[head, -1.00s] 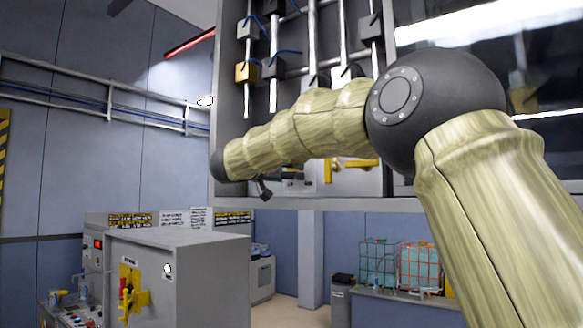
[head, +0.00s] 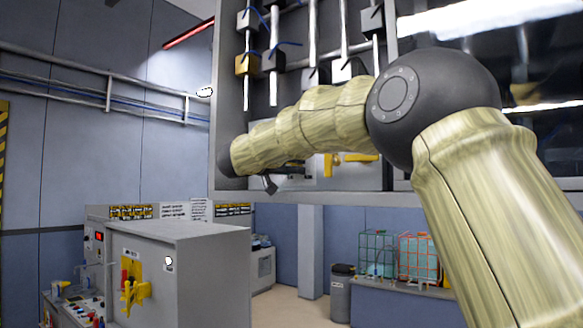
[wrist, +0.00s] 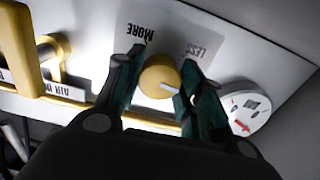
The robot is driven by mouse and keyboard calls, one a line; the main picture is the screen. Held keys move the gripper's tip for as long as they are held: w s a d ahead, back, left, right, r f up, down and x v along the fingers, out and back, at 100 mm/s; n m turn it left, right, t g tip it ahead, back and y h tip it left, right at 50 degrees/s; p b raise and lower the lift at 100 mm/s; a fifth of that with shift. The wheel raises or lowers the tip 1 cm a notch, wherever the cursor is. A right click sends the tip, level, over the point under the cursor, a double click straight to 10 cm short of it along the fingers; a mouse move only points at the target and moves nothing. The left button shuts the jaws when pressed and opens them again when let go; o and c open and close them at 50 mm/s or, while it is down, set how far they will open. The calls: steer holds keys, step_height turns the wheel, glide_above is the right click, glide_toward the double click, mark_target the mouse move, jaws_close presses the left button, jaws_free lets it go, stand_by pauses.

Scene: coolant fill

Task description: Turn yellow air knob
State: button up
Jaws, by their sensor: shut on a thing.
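The yellow air knob (wrist: 158,79) shows in the wrist view as a round knob with a white pointer line, on a light panel. My gripper (wrist: 163,62) has one dark green-lined finger on each side of it and is shut on it. The pointer line points to the right in that view. Upside-down labels stand beside the knob: MORE (wrist: 137,32) and a blurred second one (wrist: 195,50). In the head view my own arm hides the knob and the gripper's fingers.
A round white gauge (wrist: 246,106) with a red mark sits close to the right finger. Yellow pipework (wrist: 32,50) and an AIR IN label (wrist: 66,90) are at left. In the head view, a grey cabinet (head: 200,280) with a yellow switch (head: 133,288) stands lower left.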

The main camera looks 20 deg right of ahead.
steer(key=m+b, duration=0.3)
steer(key=m, duration=0.2)
steer(key=shift+f, duration=0.2)
steer(key=m+b, duration=0.4)
steer(key=m, duration=0.2)
steer(key=m+b, duration=0.4)
steer(key=m, duration=0.1)
steer(key=m+b, duration=0.2)
steer(key=m, duration=0.1)
steer(key=shift+m, duration=0.4)
steer(key=shift+r+m+b, duration=0.15)
steer(key=shift+m+b, duration=0.4)
steer(key=shift+m, duration=0.05)
steer(key=shift+r, duration=0.1)
